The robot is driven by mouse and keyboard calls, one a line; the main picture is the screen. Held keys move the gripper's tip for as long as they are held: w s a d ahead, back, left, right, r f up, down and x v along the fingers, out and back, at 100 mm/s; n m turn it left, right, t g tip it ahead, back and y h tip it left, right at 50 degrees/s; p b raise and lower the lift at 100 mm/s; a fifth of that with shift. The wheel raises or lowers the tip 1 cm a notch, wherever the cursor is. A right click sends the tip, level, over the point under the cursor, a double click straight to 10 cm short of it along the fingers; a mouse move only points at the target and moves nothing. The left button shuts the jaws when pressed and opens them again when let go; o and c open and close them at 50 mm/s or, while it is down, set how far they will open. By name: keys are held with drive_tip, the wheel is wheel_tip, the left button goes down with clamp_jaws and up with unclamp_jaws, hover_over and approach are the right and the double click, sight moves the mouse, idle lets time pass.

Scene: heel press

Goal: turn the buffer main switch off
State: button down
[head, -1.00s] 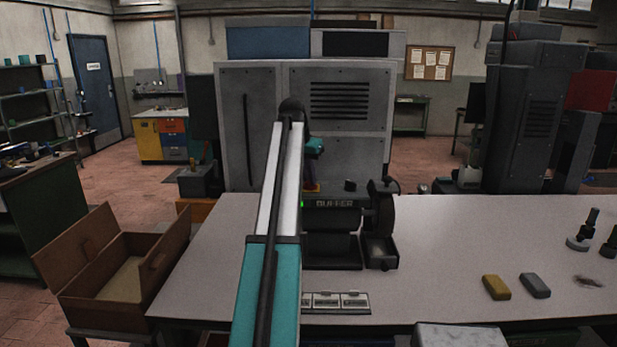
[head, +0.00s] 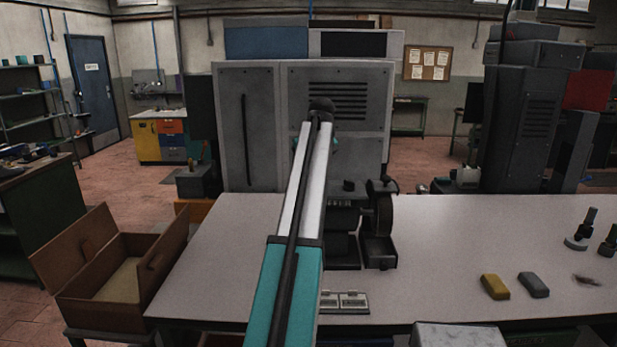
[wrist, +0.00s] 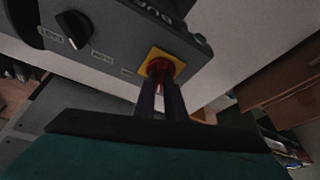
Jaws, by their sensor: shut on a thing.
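The buffer (head: 344,218) stands on the bench in the head view, partly behind my arm. In the wrist view, its grey housing (wrist: 115,45) carries the main switch (wrist: 160,67), a red rotary handle on a yellow square plate. My gripper (wrist: 160,86) is shut on the red handle, one dark finger on each side. The fingers cover part of the handle, and I cannot tell which position it points to. In the head view my arm hides the switch and the fingers.
A black selector knob (wrist: 73,28) with small labels sits on the same panel, apart from the fingers. The buffing wheel (head: 379,215) is to the right of the housing. An open brown box (head: 110,275) is at the left, and yellow (head: 495,286) and grey (head: 533,285) blocks lie at the right.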

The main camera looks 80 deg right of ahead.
drive_tip(key=shift+s+d+n+t+y, duration=0.1)
drive_tip(key=shift+n+t+y, duration=0.25)
drive_tip(key=shift+n, duration=0.8)
drive_tip(key=shift+s+d+n+t+y, duration=0.1)
drive_tip(key=shift+n+t+y, duration=0.2)
drive_tip(key=shift+n, duration=0.85)
drive_tip(key=shift+a, duration=0.1)
drive_tip(key=c, duration=1.8)
unclamp_jaws()
drive_tip(key=shift+r+b, duration=0.15)
drive_tip(key=shift+b, duration=0.2)
drive_tip(key=shift+b+v, duration=0.35)
drive_tip(key=shift+v, duration=0.55)
drive_tip(key=shift+p+v, duration=0.5)
drive_tip(key=shift+v, duration=5.35)
drive_tip(key=shift+r, duration=0.1)
